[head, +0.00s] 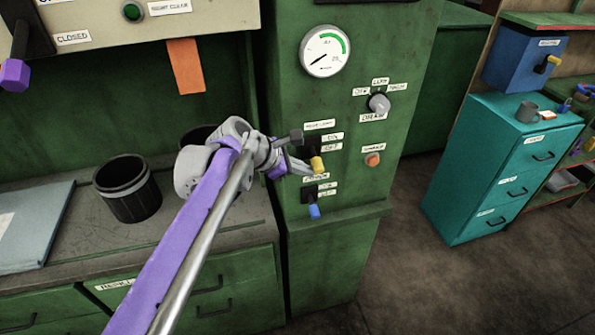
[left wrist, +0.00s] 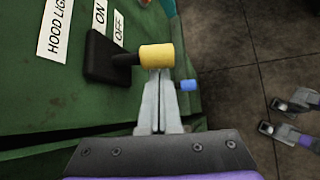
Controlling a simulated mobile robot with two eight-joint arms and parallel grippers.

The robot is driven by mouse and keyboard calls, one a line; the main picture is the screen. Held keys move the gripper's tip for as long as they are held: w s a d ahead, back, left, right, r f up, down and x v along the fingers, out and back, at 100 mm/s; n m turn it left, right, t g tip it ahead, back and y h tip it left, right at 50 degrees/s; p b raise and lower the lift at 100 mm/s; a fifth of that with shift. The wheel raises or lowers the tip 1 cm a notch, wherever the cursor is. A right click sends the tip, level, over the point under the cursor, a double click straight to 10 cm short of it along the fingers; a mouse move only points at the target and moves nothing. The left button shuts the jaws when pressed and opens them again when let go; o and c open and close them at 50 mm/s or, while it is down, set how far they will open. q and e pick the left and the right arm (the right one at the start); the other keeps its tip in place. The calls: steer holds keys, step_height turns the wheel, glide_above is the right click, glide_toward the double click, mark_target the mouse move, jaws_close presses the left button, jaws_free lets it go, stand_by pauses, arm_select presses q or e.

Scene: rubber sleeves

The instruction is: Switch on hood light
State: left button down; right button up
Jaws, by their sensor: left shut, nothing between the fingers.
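The hood light switch is a black lever with a yellow cap (head: 317,164) on the green panel, below its HOOD LIGHT label (head: 319,125). Its ON and OFF plates sit beside it. In the left wrist view the yellow cap (left wrist: 156,57) and black base (left wrist: 104,57) show large, with the lever pointing toward the OFF side. My left gripper (head: 302,168) is shut and empty beside the lever. In the left wrist view its fingertips (left wrist: 159,73) are right at the cap's edge; I cannot tell whether they touch. My right gripper is not seen in the head view.
A blue-tipped lever (head: 314,211) sits just below on the panel. An orange button (head: 372,160) and a grey knob (head: 379,103) are to the right, a gauge (head: 325,51) above. A black cup (head: 127,188) stands on the bench at left. Floor to the right is clear.

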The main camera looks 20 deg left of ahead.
mark_target(314, 165)
arm_select(q)
steer(key=shift+s+d+r+n+g+h, duration=0.15)
steer(key=shift+r+n+g+h, duration=0.3)
steer(key=shift+g, duration=0.35)
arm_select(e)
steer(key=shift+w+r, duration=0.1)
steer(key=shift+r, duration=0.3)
arm_select(q)
step_height(314, 165, up, 2)
steer(key=shift+s+r+n+g+h+p, duration=0.1)
steer(key=shift+r+n+g+h+p, duration=0.05)
steer(key=shift+n+g+h+p, duration=0.8)
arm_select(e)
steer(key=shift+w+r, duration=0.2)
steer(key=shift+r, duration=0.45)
arm_select(q)
steer(key=shift+r, duration=0.2)
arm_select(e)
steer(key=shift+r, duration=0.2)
